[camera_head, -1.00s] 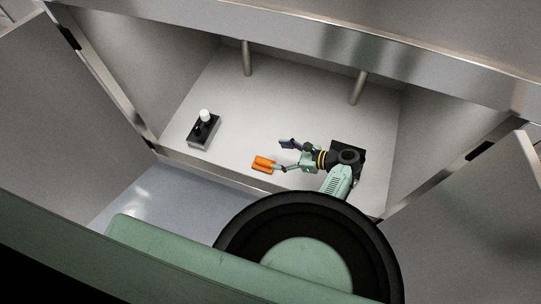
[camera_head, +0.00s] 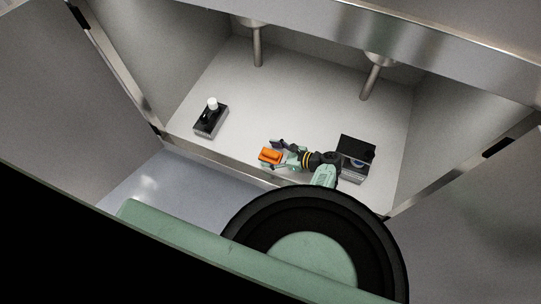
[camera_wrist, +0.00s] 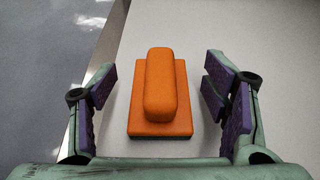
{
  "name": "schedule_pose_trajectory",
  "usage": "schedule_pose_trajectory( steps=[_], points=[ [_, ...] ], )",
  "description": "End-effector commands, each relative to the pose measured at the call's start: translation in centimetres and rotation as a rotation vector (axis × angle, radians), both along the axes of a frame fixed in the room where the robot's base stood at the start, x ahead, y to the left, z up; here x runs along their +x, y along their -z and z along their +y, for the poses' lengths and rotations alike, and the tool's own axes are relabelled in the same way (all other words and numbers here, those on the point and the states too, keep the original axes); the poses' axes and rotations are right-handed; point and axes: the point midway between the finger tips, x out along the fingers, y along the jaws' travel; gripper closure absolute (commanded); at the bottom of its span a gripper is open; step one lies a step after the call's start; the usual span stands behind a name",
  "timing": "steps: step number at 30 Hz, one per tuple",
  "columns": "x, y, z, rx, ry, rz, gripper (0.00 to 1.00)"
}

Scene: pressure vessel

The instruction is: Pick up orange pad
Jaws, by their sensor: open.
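The orange pad (camera_wrist: 160,95) is a flat rectangular block with a raised rounded handle on top and a dark underside. In the wrist view it lies on the pale cabinet floor, centred between the two fingers of my gripper (camera_wrist: 160,105). The fingers are spread on either side with visible gaps and do not touch it. In the head view the orange pad (camera_head: 270,156) is near the front edge of the cabinet floor, with my gripper (camera_head: 275,152) at its right side, reaching around it.
A black box with a white-topped knob (camera_head: 211,118) stands at the left of the cabinet floor (camera_head: 290,95). A dark open box (camera_head: 355,155) stands at the right, near my arm. Two metal pipes (camera_head: 258,47) (camera_head: 371,82) come down at the back. A metal front sill (camera_head: 215,163) borders the floor.

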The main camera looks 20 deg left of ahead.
Motion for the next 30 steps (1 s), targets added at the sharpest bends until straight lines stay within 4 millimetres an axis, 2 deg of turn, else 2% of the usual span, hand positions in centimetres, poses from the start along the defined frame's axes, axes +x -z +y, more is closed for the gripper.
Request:
schedule_pose_trajectory(
  steps=[9, 30],
  points=[
    [0.07, 0.18, 0.50, 0.000, 0.001, 0.000, 0.32],
    [0.06, 0.17, 0.47, 0.000, 0.001, 0.000, 0.79]
  ],
)
